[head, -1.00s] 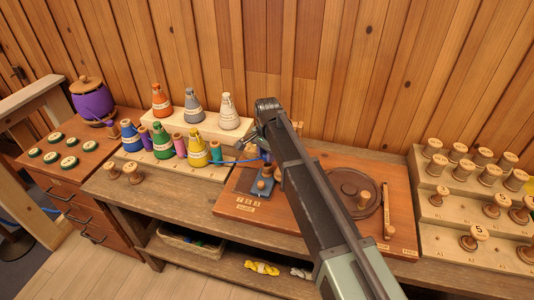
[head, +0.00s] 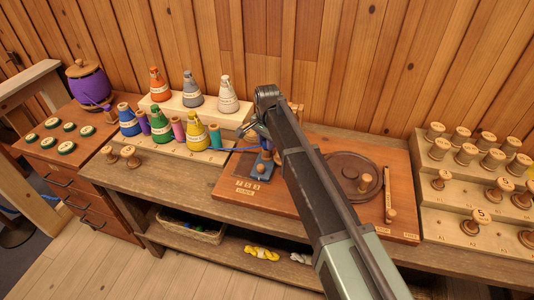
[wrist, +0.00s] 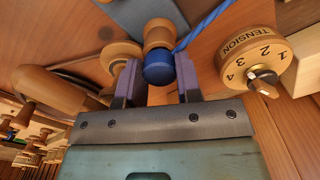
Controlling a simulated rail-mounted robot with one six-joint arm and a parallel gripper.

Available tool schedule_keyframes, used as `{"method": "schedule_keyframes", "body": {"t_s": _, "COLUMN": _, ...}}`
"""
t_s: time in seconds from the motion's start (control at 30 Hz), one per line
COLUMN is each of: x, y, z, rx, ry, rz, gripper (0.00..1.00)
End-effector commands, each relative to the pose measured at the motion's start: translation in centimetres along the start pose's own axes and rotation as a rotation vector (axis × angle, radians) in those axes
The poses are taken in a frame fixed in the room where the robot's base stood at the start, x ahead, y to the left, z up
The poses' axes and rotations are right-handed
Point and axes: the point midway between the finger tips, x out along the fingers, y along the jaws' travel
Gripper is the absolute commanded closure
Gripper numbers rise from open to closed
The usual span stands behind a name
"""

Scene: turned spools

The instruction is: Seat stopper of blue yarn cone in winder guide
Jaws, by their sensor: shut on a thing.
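The blue yarn cone (head: 128,121) stands at the left end of the front row of cones. Its blue yarn runs right to my gripper. In the wrist view, my gripper (wrist: 158,80) is shut on the stopper (wrist: 158,68), which has a rounded blue end and sits between the two fingers. The blue yarn (wrist: 200,25) leads from it to the upper right. A wooden knob lies just behind the stopper, above a blue-grey plate (wrist: 140,14), seemingly the winder guide's base. In the head view, my arm hides much of the gripper and the guide. I cannot tell whether stopper and guide touch.
A round dial marked TENSION (wrist: 258,62) stands close right of my gripper. A dark turntable (head: 350,172) with a peg lies right of my arm on the winder board. Several cones stand on the left stand (head: 180,98).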

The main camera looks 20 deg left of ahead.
Motion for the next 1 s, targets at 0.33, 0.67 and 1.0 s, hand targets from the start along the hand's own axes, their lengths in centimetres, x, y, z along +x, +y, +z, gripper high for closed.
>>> {"method": "schedule_keyframes", "body": {"t_s": 0.33, "x": 0.47, "y": 0.01, "z": -0.01, "rx": 0.000, "ry": 0.000, "rz": 0.000, "gripper": 0.38}}
{"method": "schedule_keyframes", "body": {"t_s": 0.67, "x": 0.47, "y": 0.09, "z": -0.03, "rx": 0.001, "ry": 0.000, "rz": 0.001, "gripper": 0.25}}
{"method": "schedule_keyframes", "body": {"t_s": 1.0, "x": 0.48, "y": 0.16, "z": -0.07, "rx": 0.002, "ry": 0.001, "rz": 0.002, "gripper": 0.21}}
